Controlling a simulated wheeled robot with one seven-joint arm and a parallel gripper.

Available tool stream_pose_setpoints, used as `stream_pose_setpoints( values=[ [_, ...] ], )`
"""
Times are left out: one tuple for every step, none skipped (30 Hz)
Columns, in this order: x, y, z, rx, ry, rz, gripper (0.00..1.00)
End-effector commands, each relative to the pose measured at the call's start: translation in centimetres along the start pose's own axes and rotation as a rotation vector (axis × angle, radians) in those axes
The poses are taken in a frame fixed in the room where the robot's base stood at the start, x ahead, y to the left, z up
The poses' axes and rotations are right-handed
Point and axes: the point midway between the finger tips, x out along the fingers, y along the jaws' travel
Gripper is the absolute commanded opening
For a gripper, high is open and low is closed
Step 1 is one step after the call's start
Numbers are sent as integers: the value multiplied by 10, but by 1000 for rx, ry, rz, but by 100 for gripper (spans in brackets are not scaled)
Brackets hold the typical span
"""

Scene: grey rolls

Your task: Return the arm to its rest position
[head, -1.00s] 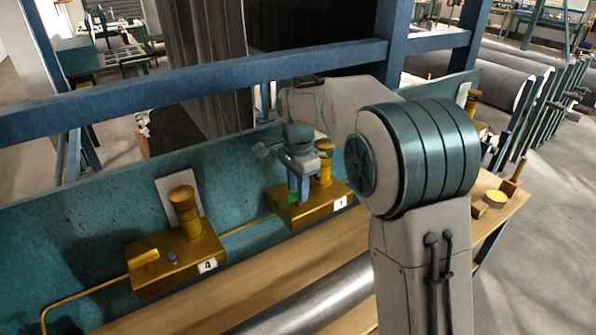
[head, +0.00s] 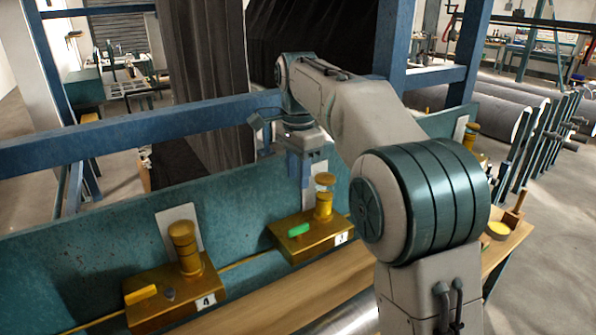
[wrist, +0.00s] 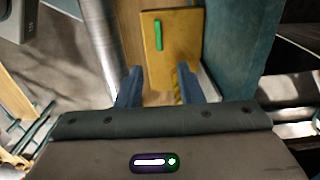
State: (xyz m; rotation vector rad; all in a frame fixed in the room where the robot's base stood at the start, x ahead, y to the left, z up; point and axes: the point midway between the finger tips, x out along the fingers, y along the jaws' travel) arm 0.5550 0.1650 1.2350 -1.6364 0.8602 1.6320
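My gripper (head: 301,178) hangs in the air above and behind the right-hand yellow box, in front of the blue frame. In the wrist view my gripper (wrist: 159,75) has its two blue fingers apart, with nothing held between them. The arm reaches from the large teal-banded joint at right up and over to the gripper. The green handle (head: 299,230) lies on top of the right-hand yellow box (head: 312,244), clear of the fingers. The green handle (wrist: 158,35) also shows in the wrist view.
A second yellow box (head: 175,290) numbered 4, with a yellow handle, stands at left. Both boxes sit by the teal panel (head: 90,245) above a wooden bench (head: 255,305). A blue beam (head: 150,133) crosses behind. A metal roll (wrist: 100,40) lies beside the bench.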

Motion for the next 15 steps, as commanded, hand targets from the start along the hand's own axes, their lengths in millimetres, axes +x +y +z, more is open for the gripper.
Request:
stream_pose_setpoints(
  values=[
    [0, 0, 0, 0, 0, 0, 34],
    [0, 0, 0, 0, 0, 0, 34],
    [0, 0, 0, 0, 0, 0, 34],
    [0, 0, 0, 0, 0, 0, 34],
    [0, 1, 0, -2, 0, -1, 34],
    [0, 3, -1, -7, 1, -2, 34],
    [0, 6, -2, -14, 1, -4, 34],
    [-1, 9, -3, -24, 2, -7, 34],
    [-2, 16, -5, -43, 3, -13, 34],
    [-2, 22, -7, -62, 5, -19, 34],
    [-2, 30, -9, -84, 8, -26, 34],
    [-2, 42, -12, -118, 12, -36, 34],
    [-2, 51, -14, -147, 16, -44, 34],
    [-1, 62, -16, -178, 20, -52, 34],
    [1, 76, -17, -221, 28, -63, 34]
  ],
)
